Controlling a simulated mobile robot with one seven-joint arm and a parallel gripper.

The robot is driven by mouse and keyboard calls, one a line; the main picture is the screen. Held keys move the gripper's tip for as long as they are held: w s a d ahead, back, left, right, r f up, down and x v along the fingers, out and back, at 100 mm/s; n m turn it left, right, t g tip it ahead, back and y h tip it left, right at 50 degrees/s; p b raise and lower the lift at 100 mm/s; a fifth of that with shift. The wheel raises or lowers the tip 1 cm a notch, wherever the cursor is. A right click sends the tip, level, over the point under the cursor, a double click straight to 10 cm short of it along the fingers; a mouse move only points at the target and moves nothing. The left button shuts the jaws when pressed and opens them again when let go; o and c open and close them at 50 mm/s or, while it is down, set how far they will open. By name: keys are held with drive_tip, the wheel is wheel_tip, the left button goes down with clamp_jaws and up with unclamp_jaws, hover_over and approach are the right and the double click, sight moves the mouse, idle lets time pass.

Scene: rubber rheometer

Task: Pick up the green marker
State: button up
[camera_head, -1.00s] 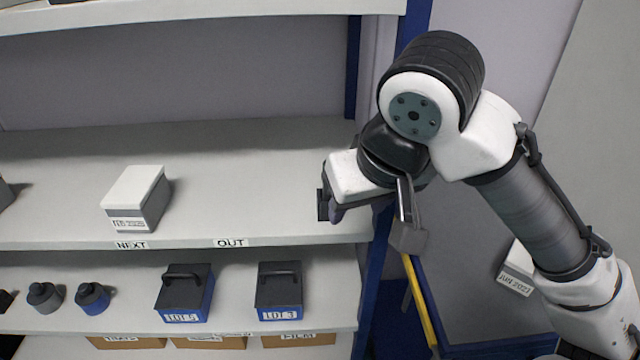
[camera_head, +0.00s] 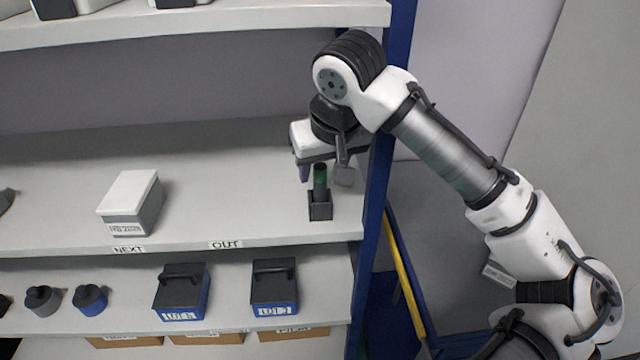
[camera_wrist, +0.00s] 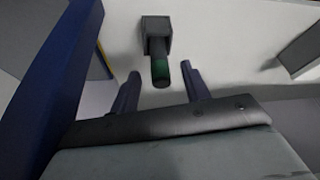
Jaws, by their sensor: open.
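The green marker (camera_head: 320,178) stands upright in a small dark square holder (camera_head: 320,209) at the right end of the middle shelf. It has a dark top and a green band. In the wrist view the marker (camera_wrist: 160,70) shows from above, with its holder (camera_wrist: 155,32) behind it. My gripper (camera_head: 323,178) is open, with its fingers around the height of the marker's upper part. In the wrist view the marker's end lies ahead of and between the two fingertips (camera_wrist: 160,74), with a gap on each side. I cannot tell the exact depth.
A white-topped grey box (camera_head: 133,204) stands left on the same shelf (camera_head: 230,190). A blue shelf post (camera_head: 378,180) is close to the right of my gripper. The upper shelf (camera_head: 200,26) runs above.

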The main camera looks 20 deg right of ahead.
sight(320, 190)
drive_tip(key=shift+x, duration=1.85)
clamp_jaws()
drive_tip(key=shift+r, duration=0.1)
